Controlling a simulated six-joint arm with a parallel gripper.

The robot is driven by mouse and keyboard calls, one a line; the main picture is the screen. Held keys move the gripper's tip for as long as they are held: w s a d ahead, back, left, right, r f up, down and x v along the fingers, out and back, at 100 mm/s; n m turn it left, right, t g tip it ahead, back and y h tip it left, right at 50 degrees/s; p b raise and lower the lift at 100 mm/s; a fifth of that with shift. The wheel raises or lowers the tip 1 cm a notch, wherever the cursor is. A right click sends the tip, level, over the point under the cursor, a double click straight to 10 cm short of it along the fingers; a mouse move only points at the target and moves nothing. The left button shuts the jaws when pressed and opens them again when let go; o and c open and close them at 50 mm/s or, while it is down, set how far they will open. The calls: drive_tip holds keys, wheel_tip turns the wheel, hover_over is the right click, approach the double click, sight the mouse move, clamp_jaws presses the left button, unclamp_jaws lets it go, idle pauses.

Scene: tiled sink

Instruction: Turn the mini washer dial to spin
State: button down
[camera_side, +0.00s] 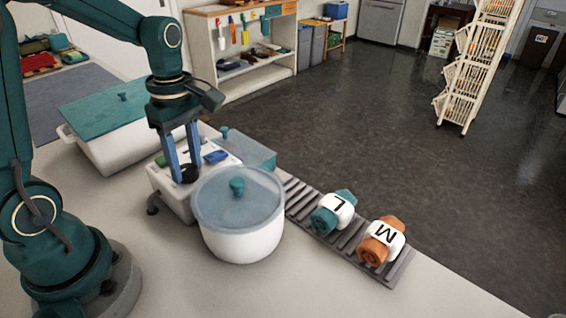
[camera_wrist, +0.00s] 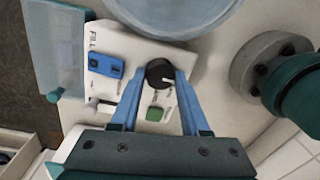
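The mini washer's white control panel (camera_wrist: 118,60) faces up in the wrist view and sits behind the round tub in the side view (camera_side: 160,178). Its black dial (camera_wrist: 159,73) is round, with a white mark pointing right in the wrist view. The dial also shows in the side view (camera_side: 189,173). My gripper (camera_wrist: 160,80) is down at the dial, one blue finger on each side. The fingertips are very close to its rim; I cannot tell whether they touch it. The panel lettering near the dial is too small to read.
A blue switch (camera_wrist: 106,64) and a green button (camera_wrist: 155,114) are near the dial. The round white tub (camera_side: 240,232) with a clear lid stands close in front. A lidded white bin (camera_side: 112,150) is behind. Rolled towels L (camera_side: 334,212) and M (camera_side: 381,241) lie on a slatted rack.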

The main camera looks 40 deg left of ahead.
drive_tip(key=shift+m, duration=0.4)
drive_tip(key=m, duration=0.2)
drive_tip(key=shift+m, duration=0.4)
drive_tip(key=m, duration=0.4)
drive_tip(key=shift+m+y, duration=0.3)
drive_tip(key=m, duration=0.3)
drive_tip(key=shift+d+m, duration=0.1)
drive_tip(key=shift+m, duration=0.2)
drive_tip(key=shift+m+t, duration=0.3)
drive_tip(key=shift+m, duration=1.7)
drive_tip(key=shift+c, duration=1.9)
unclamp_jaws()
